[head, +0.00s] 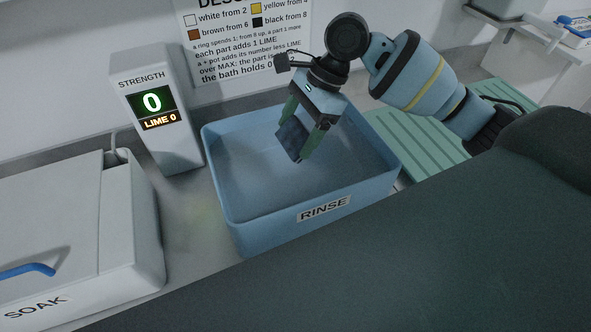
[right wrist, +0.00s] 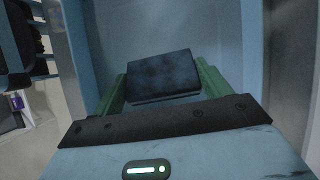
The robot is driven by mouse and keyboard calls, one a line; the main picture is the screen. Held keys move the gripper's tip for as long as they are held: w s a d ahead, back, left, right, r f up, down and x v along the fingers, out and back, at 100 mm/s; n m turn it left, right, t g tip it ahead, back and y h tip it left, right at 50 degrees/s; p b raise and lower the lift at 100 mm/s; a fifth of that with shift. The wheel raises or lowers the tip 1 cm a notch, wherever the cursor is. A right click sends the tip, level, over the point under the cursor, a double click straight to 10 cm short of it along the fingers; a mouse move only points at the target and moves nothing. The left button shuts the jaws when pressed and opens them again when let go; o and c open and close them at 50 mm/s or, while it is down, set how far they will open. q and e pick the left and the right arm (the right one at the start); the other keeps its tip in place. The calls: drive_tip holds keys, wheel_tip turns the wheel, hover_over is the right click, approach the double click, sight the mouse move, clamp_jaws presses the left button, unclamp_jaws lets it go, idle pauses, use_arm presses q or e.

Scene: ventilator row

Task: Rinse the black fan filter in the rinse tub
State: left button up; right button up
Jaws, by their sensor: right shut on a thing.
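The black fan filter (head: 291,138) is a small dark slab with faint mottling on its face. My right gripper (head: 304,142) is shut on it, with one green finger on each side, and holds it tilted over the blue rinse tub (head: 240,235). In the right wrist view the filter (right wrist: 163,76) sits between the green fingers (right wrist: 163,88). The tub's front wall carries a RINSE label. I cannot tell whether the filter touches anything in the tub. My left gripper is not in view.
A white SOAK bath (head: 75,230) with a closed lid and blue handle stands left of the tub. A strength display (head: 155,105) reads 0 and LIME 0. A poster (head: 245,40) hangs behind. A green ribbed mat (head: 420,145) lies to the right, partly behind my right arm.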

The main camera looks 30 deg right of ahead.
sight(298, 130)
drive_tip(key=shift+r, duration=2.55)
idle(0.5)
drive_tip(key=shift+r, duration=2)
